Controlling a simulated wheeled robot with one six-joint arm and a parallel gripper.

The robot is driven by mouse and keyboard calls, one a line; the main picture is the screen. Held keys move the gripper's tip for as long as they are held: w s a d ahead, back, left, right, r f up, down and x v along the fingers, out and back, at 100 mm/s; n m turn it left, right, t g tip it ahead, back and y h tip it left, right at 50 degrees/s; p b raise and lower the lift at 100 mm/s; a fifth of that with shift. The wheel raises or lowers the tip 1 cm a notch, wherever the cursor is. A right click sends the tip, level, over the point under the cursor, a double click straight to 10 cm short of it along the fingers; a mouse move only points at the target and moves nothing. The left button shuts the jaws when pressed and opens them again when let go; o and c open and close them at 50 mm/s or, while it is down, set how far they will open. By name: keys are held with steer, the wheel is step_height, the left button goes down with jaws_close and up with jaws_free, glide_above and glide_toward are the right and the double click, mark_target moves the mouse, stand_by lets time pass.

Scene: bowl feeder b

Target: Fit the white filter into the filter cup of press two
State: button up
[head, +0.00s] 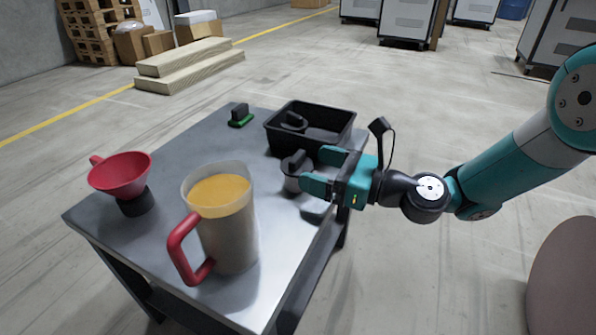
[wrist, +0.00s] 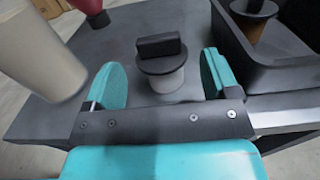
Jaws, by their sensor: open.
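A pale, whitish cylinder under a black disc with an upright black grip (wrist: 163,50) stands on the table; it looks like the white filter, but I cannot be sure. It also shows in the head view as a greyish piece with a dark top (head: 293,172). My gripper (head: 312,168) is open at the table's right side, its fingers pointing at this piece. In the wrist view my gripper (wrist: 160,80) has a teal finger on either side of the piece's near end, with gaps and no visible contact. I cannot make out press two or its filter cup.
A black tray (head: 275,138) holds a similar dark-gripped piece (wrist: 255,8) with a brownish body. The table middle is clear.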

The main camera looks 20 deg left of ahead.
mark_target(301, 164)
steer(key=a+b, duration=0.1)
steer(key=a, duration=0.1)
steer(key=a+b, duration=0.1)
steer(key=shift+w+a+f+b, duration=0.1)
steer(key=shift+a+f+b, duration=0.2)
steer(key=shift+a, duration=0.1)
steer(key=shift+a+r, duration=0.1)
steer(key=shift+a, duration=0.35)
steer(key=c, duration=0.8)
steer(key=shift+o, duration=0.2)
steer(key=shift+r, duration=0.15)
